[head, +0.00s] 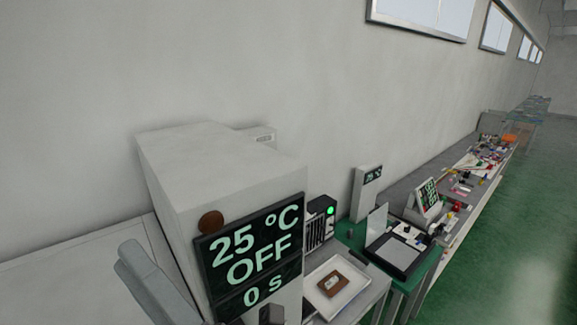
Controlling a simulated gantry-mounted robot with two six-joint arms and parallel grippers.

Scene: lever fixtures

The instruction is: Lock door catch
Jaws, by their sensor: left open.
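A white box-shaped appliance (185,185) stands against the wall in the head view. Its dark display (250,255) reads 25 °C, OFF and 0 s. A brown round knob (210,222) sits at the upper left of the display. I cannot make out a door catch; the lower front of the appliance is cut off by the picture's bottom edge. My right gripper is not in view.
Right of the appliance are a dark unit with a green light (322,222) and a white tray (312,296) holding a brown piece. A green-topped table (352,236) with instruments stands beyond. A cluttered bench runs along the wall. Green floor (500,240) is clear at right.

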